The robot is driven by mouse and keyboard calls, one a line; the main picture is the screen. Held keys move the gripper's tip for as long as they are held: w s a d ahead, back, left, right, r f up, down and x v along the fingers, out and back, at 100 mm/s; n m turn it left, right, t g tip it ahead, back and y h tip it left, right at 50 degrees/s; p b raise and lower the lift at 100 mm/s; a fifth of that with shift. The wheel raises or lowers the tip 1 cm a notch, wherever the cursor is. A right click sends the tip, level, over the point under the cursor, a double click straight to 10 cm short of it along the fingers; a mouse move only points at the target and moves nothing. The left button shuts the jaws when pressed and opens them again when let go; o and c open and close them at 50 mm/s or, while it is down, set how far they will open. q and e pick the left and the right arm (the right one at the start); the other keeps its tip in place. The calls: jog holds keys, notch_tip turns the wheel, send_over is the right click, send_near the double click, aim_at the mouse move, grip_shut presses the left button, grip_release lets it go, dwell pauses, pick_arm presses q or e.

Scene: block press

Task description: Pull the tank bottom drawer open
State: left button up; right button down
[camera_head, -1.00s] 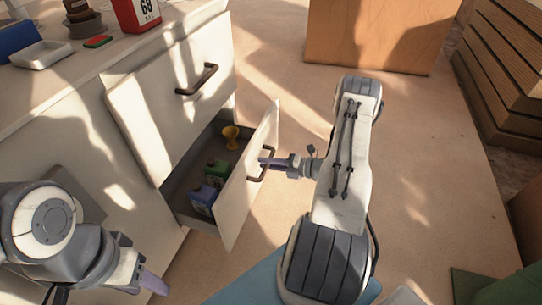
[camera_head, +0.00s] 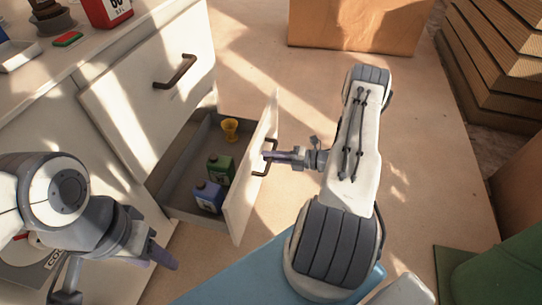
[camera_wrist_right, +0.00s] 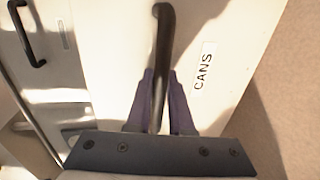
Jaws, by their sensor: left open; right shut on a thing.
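The bottom drawer (camera_head: 185,165) is pulled out of the white cabinet and stands open. Its front panel (camera_head: 243,200) faces right and has a dark bar handle (camera_head: 262,170). My right gripper (camera_head: 272,155) is shut on that handle. In the right wrist view the handle (camera_wrist_right: 163,30) runs between the purple fingers (camera_wrist_right: 160,105), beside a label reading "CANS" (camera_wrist_right: 203,72). Inside the drawer are a yellow cup (camera_head: 230,128), a green container (camera_head: 219,168) and a blue container (camera_head: 208,196). My left gripper (camera_head: 155,262) is open and empty at the lower left.
The closed upper drawer (camera_head: 150,110) has its own dark handle (camera_head: 176,72). A red container (camera_head: 108,10) and a white tray (camera_head: 18,55) stand on the counter. A wooden box (camera_head: 358,22) and stacked boards (camera_head: 500,60) are at the back.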

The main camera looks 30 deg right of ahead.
jog(key=c, duration=0.8)
grip_release()
jog(key=p+v, duration=0.4)
jog(key=v, duration=0.6)
jog(key=shift+s+d, duration=0.15)
jog(key=shift+d, duration=0.05)
